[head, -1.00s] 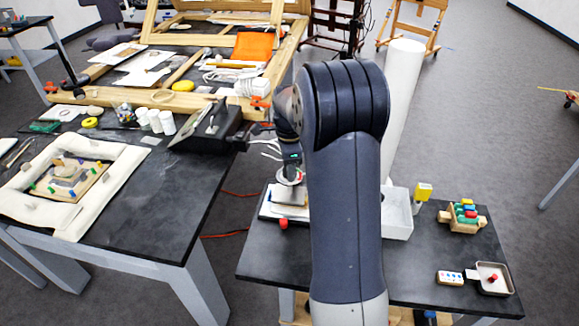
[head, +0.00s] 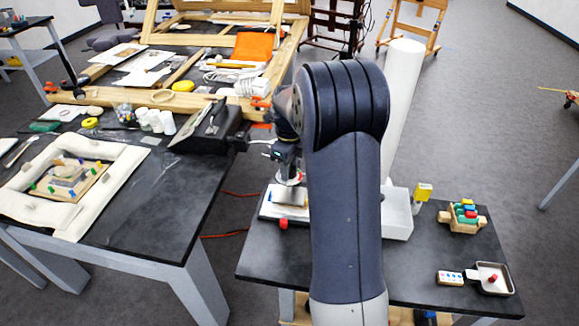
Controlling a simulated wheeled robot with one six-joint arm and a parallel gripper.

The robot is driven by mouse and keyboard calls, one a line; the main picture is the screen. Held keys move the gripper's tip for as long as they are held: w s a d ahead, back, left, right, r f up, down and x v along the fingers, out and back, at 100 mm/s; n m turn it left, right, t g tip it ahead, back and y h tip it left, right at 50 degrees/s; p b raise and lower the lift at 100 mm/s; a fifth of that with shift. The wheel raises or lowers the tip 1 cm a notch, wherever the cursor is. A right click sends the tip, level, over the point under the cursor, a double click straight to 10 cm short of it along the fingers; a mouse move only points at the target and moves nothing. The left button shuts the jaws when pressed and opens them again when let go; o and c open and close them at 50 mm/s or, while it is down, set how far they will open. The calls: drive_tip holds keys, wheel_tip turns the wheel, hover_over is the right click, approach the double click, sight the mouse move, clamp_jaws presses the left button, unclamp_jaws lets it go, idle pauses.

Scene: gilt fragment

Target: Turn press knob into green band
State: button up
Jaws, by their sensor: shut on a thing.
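The press (head: 270,207) stands at the left of the small dark table, a pale base with a tan block on it. My gripper (head: 290,180) is over the press, partly hidden by my own arm. It is shut on a round pale part at the top of the press, which I take to be the press knob. The knob is mostly covered, and its pointing direction cannot be read. The green band cannot be made out from here. A small red part (head: 283,223) shows at the front of the press.
A white open box (head: 398,222) and a yellow-topped item (head: 423,192) stand right of my arm. A wooden rack with coloured pieces (head: 463,216), a small block with dots (head: 450,278) and a tray (head: 493,287) are farther right. The larger workbench (head: 160,215) lies left across a gap.

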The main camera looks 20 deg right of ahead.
drive_tip(key=shift+r, duration=0.1)
idle(0.4)
drive_tip(key=o, duration=1)
wheel_tip(320, 180, up, 11)
drive_tip(key=b, duration=0.1)
drive_tip(key=shift+f, duration=0.2)
wheel_tip(320, 180, down, 11)
drive_tip(key=shift+r+p, duration=0.1)
drive_tip(key=shift+p, duration=0.4)
